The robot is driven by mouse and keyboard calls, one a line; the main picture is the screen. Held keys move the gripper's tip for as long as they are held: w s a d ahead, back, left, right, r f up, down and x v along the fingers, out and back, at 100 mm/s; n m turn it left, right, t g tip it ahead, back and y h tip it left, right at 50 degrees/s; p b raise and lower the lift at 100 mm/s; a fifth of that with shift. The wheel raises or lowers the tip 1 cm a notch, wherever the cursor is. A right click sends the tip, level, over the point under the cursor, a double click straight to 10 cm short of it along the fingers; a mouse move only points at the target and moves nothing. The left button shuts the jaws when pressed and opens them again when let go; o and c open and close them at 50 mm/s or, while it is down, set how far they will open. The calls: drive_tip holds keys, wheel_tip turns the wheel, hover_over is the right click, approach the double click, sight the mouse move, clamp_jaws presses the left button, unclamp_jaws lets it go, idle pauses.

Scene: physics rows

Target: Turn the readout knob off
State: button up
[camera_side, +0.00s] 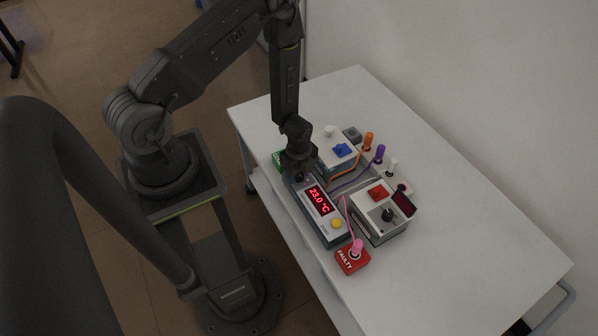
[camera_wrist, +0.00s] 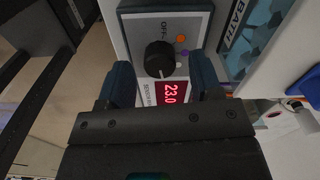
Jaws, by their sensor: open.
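The readout unit (camera_side: 321,211) is a grey-white box on the table, with a lit red display reading 23.0 °C. In the wrist view its black round knob (camera_wrist: 160,58) sits below the printed word OFF, and the lit display (camera_wrist: 173,92) is beyond the knob toward my gripper body. A pale mark on the knob seems to face the display side, away from OFF. My gripper (camera_wrist: 162,75) is open, with one blue-tipped finger on each side of the knob; contact cannot be told. In the side view my gripper (camera_side: 299,170) hides most of the knob end.
A red FAULTY tag or block (camera_side: 352,259) lies at the unit's front end. A white box with a black knob (camera_side: 388,214) and a box with a blue switch (camera_side: 341,150) stand close by. Cables and coloured-handled probes (camera_side: 379,154) run between. The table's right side is clear.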

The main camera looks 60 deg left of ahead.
drive_tip(key=shift+f, duration=0.35)
drive_tip(key=c, duration=0.9)
